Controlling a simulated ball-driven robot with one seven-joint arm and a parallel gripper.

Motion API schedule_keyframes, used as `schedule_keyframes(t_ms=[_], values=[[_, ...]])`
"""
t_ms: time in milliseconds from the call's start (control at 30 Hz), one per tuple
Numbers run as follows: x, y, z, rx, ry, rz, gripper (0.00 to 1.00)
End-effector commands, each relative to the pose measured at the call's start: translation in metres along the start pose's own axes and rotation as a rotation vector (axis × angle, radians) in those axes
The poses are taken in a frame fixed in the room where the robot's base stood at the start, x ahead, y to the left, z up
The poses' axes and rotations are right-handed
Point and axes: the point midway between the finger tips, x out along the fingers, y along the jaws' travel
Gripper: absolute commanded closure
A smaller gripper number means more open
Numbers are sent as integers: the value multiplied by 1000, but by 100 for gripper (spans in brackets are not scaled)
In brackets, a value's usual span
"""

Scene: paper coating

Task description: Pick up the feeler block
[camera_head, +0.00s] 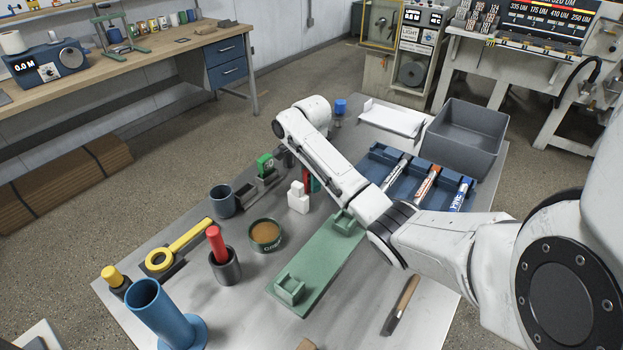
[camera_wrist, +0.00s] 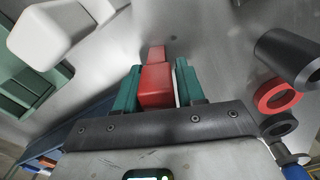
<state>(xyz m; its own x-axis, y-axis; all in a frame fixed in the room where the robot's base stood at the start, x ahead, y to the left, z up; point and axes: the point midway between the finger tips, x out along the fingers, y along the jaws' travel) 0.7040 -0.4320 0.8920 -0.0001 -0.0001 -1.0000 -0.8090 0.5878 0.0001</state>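A red block (camera_wrist: 157,86), which I take to be the feeler block, stands between the teal fingers of my gripper (camera_wrist: 158,84) in the wrist view. It has a narrower red part at its far end. The left finger lies against or very close to its side. A thin pale strip shows between the block and the right finger, so I cannot tell whether both fingers press on it. In the head view, my arm mostly hides the red block (camera_head: 307,178); a bit of it shows beside a teal fingertip, just behind a white stepped block (camera_head: 298,197).
The white block (camera_wrist: 62,32) is close on the left in the wrist view. A dark cup (camera_wrist: 287,55) and a red ring (camera_wrist: 277,96) are on the right. A green board (camera_head: 322,262), brown-filled tin (camera_head: 265,235) and blue marker rack (camera_head: 385,155) share the table.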

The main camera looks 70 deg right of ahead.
Motion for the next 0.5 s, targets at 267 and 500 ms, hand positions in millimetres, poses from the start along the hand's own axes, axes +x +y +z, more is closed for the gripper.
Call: schedule_keyframes(t_ms=[267,500], values=[[0,0,0,0,0,0,88],[0,0,0,0,0,0,99]])
